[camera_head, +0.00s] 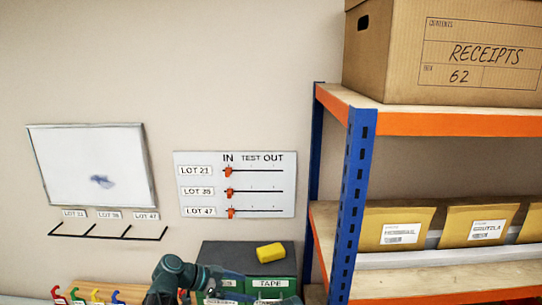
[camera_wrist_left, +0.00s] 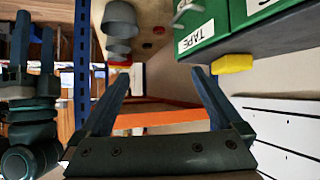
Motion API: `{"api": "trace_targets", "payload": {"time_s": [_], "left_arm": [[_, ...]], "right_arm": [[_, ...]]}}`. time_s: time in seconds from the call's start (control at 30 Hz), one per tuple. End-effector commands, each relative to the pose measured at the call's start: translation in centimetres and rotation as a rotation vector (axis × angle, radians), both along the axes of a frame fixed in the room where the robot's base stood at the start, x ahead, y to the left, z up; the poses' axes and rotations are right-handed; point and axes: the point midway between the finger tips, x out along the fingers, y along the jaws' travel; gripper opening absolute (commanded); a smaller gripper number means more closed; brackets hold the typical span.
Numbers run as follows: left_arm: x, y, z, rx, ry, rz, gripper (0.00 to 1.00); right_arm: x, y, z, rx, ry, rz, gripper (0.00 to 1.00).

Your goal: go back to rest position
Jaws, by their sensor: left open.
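My left arm (camera_head: 173,276) shows at the bottom of the head view, in front of the green drawers; its fingertips are not clear there. In the left wrist view my left gripper (camera_wrist_left: 160,76) is open, its two dark fingers wide apart with nothing between them. My right gripper (camera_wrist_left: 34,50) shows at the left edge of the left wrist view, its two dark fingers apart and empty. It is not in the head view.
Green drawers (camera_head: 269,284), one labelled TAPE, carry a yellow block (camera_head: 270,252). An orange-and-blue shelf rack (camera_head: 360,150) holds a RECEIPTS box (camera_head: 400,60) and padded envelopes (camera_head: 393,228). A lot board (camera_head: 235,205), whiteboard (camera_head: 92,165) and colored hooks (camera_head: 98,296) are at left.

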Motion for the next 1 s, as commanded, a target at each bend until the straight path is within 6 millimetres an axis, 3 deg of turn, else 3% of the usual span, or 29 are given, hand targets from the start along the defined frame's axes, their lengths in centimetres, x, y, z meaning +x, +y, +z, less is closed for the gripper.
{"api": "trace_targets", "payload": {"time_s": [0.23,0.37,0.6,0.7,0.8,1.0], "left_arm": [[-2.4,-2.0,-4.2,0.074,0.141,0.011,1.0],[-4.6,-3.3,-7.6,0.148,0.256,0.036,1.0],[-10.6,-5.1,-16.3,0.393,0.526,0.176,1.0],[-13.9,-5.0,-20.6,0.55,0.632,0.313,1.0],[-16.2,-4.3,-23.4,0.683,0.688,0.47,1.0],[-18.5,-2.9,-25.7,0.825,0.699,0.708,1.0]], "right_arm": [[0.0,0.0,-2.1,0.0,0.0,0.001,0.5],[0.0,0.0,-3.9,-0.001,-0.001,0.002,0.5],[0.1,0.0,-8.7,-0.001,-0.001,0.004,0.5],[0.1,0.0,-11.5,-0.001,-0.002,0.006,0.5],[0.1,0.0,-13.5,-0.001,-0.002,0.007,0.5],[0.1,0.0,-15.6,-0.002,-0.003,0.008,0.5]]}}
